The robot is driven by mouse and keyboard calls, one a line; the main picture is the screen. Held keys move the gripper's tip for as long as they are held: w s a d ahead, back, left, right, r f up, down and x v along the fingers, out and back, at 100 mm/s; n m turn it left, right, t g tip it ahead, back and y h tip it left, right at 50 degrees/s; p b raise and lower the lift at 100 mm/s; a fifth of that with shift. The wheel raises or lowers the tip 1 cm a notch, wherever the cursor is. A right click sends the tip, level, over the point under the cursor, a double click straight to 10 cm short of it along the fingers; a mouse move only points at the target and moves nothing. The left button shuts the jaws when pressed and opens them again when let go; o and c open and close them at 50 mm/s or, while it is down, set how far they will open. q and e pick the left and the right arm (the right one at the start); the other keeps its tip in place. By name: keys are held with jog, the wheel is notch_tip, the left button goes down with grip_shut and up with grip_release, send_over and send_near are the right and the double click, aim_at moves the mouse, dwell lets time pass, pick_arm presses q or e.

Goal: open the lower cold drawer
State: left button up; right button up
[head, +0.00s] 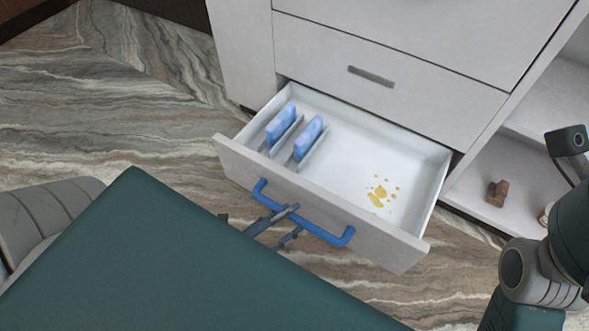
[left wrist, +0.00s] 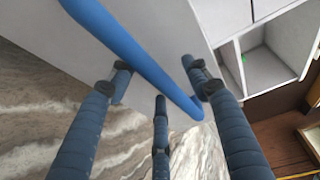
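The lower cold drawer (head: 320,222) stands pulled out from the white cabinet, its inside in plain view. It has a long blue bar handle (head: 335,237) on its front, which also shows in the left wrist view (left wrist: 108,32). My left gripper (head: 294,219) is at the middle of this handle. Its fingers (left wrist: 160,85) are spread apart, on both sides of the bar, with gaps showing; firm contact cannot be made out. Part of the left gripper is hidden behind my teal body. My right gripper is not in view; only parts of my right arm show at the right edge.
Two blue packs (head: 281,123) (head: 308,138) stand in holders inside the drawer, beside a yellow spill (head: 379,193). A closed drawer with a grey handle (head: 371,76) is above. Open shelves at right hold a small brown object (head: 497,192). Marbled floor (head: 90,130) is clear at left.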

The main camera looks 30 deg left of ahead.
pick_arm(q)
jog(key=s+a+f, duration=0.1)
jog(key=s+a, duration=0.3)
jog(key=s, duration=0.6)
jog(key=shift+s+a+f, duration=0.2)
jog(key=shift+a+f, duration=0.05)
jog(key=shift+f, duration=0.1)
dwell(0.4)
dwell(0.6)
